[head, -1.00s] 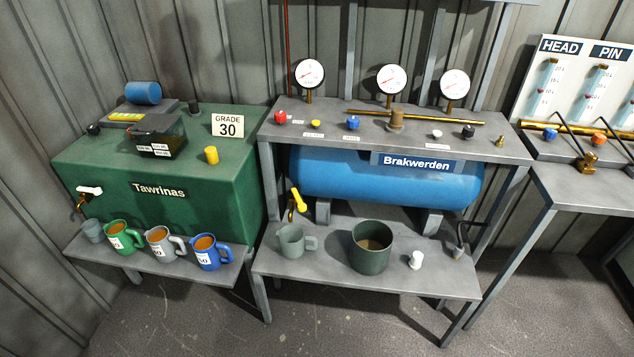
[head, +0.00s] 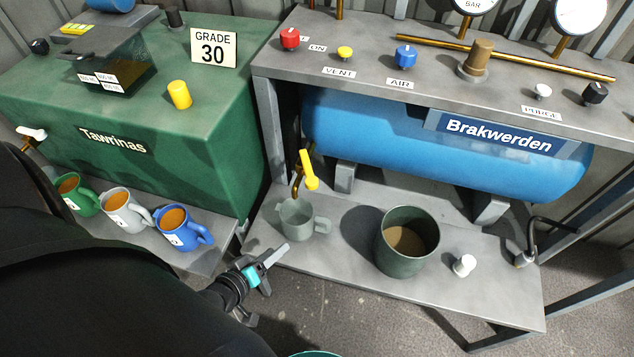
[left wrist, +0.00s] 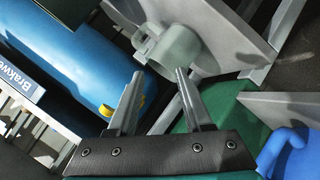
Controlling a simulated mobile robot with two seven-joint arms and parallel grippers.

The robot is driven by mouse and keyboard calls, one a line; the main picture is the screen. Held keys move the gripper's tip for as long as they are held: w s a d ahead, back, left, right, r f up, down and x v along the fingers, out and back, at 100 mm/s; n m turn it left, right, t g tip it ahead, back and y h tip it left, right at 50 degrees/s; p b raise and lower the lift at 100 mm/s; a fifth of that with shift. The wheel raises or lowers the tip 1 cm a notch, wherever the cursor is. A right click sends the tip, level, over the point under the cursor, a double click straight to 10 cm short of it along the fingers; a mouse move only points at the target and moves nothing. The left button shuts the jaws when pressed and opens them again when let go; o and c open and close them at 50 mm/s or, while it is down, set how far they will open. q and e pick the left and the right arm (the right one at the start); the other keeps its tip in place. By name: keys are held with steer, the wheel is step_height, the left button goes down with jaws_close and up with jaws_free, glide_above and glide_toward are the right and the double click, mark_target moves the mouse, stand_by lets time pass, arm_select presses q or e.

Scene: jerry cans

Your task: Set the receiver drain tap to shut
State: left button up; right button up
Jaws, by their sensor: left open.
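The receiver drain tap (head: 309,171) is a brass tap with a yellow lever at the left end of the blue Brakwerden tank (head: 385,140). Its lever runs roughly up and down in the head view, slightly slanted. A grey mug (head: 296,217) stands below it. My left gripper (head: 268,268) is open and empty, in front of the lower shelf and below the tap, apart from it. In the left wrist view, the left gripper (left wrist: 160,74) points towards the grey mug (left wrist: 175,47), and the tap's yellow lever (left wrist: 142,103) is partly hidden behind one finger. My right gripper is not visible.
A dark green pot (head: 407,243) and a white knob-like piece (head: 464,265) stand on the lower shelf (head: 345,255). Left are the green Tawrinas tank (head: 205,155) and mugs, including a blue mug (head: 182,228). The upper shelf (head: 300,65) overhangs the blue tank.

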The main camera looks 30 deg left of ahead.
arm_select(q)
steer(key=w+r+n+t+b, duration=0.3)
steer(key=w+b, duration=0.1)
steer(key=n+t+b, duration=0.3)
steer(key=n+b, duration=0.2)
steer(key=n, duration=0.1)
glide_toward(308, 171)
steer(key=w, duration=0.3)
steer(key=w+b, duration=0.1)
steer(key=w, duration=0.3)
steer(key=w+d+b, duration=0.1)
steer(key=w, duration=0.3)
steer(key=shift+f, duration=0.35)
steer(key=shift+w+b, duration=0.3)
steer(key=shift+w, duration=0.5)
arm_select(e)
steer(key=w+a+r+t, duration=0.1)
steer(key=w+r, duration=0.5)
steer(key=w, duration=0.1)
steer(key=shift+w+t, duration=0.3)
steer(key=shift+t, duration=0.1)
arm_select(q)
steer(key=shift+c, duration=0.2)
jaws_close()
